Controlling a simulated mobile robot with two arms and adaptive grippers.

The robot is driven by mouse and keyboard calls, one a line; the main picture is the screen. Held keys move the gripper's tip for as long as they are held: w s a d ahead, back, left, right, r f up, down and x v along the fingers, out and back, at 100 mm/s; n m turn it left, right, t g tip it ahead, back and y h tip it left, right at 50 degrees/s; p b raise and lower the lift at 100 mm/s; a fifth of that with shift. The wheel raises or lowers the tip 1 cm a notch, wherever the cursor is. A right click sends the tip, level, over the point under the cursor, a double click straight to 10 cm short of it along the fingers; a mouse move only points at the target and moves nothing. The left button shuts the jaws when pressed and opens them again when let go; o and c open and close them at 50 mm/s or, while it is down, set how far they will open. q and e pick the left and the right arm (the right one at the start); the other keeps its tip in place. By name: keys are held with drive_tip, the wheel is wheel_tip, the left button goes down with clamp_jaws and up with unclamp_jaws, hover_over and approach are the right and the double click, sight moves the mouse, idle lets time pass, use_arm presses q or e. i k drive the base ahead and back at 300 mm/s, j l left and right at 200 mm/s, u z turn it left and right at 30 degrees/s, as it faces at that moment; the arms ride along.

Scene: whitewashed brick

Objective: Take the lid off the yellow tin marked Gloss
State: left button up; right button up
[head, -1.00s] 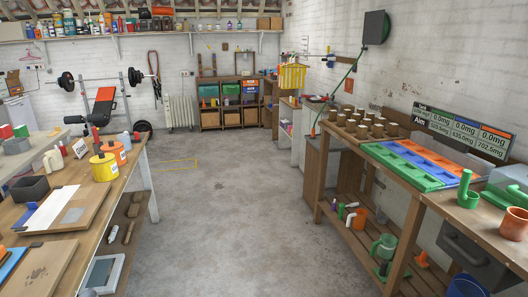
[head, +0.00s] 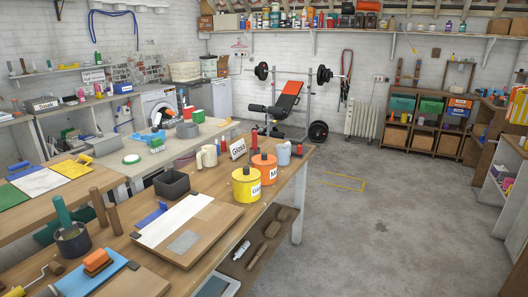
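The yellow tin (head: 247,187) stands upright near the right end of the wooden workbench, with a label that begins "Gl"; the rest of the word is turned out of sight. Its yellow lid with a dark knob sits on top. An orange tin (head: 264,170), its label beginning "M", stands just behind it to the right, with a similar lid and dark knob. A small card reading "Gloss" (head: 237,148) stands behind the tins. Neither of my grippers is in view.
A dark grey box (head: 172,184), a wooden board with a white strip (head: 175,219), a cream jug (head: 207,156) and a pale blue jug (head: 283,154) share the bench. The concrete floor (head: 360,230) right of the bench is clear.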

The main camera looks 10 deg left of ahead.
sight(246, 173)
drive_tip(key=i+l+u, duration=0.4)
drive_tip(key=l, duration=0.25)
drive_tip(key=i+l+u, duration=0.4)
drive_tip(key=l, duration=0.45)
drive_tip(key=i+l+u, duration=0.2)
drive_tip(key=l+u, duration=0.3)
drive_tip(key=l, duration=0.7)
drive_tip(key=l+u, duration=0.5)
drive_tip(key=l, duration=0.7)
